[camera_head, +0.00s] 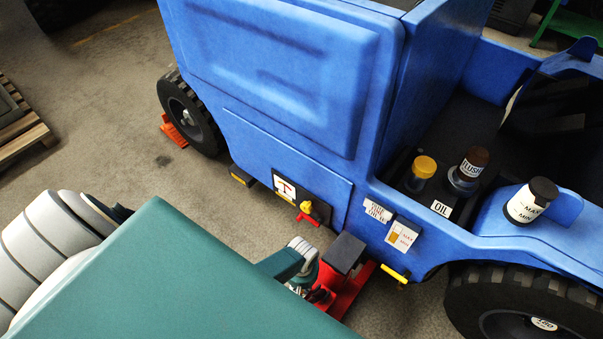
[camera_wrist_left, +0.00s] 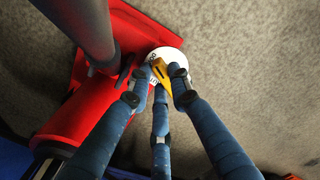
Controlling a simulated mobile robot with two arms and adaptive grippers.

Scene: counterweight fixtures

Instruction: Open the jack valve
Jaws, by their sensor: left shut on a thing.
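The red jack (camera_head: 356,297) stands on the floor beside the blue vehicle, with a dark block (camera_head: 346,252) on top. In the left wrist view the jack's red body (camera_wrist_left: 88,104) fills the left side, with a grey post. The yellow valve handle (camera_wrist_left: 161,73) sits on a white round dial with dark lettering, beside the red body. My left gripper (camera_wrist_left: 160,88) has its blue fingers closed around the yellow handle. In the head view this gripper (camera_head: 302,284) is small and partly hidden by my teal body. My right gripper is not in view.
The blue vehicle (camera_head: 290,75) stands just beyond the jack. Its front wheel (camera_head: 540,315) is at the lower right. An orange chock (camera_head: 173,131) sits by the other wheel. A wooden pallet (camera_head: 22,130) lies at the far left. Concrete floor between pallet and vehicle is clear.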

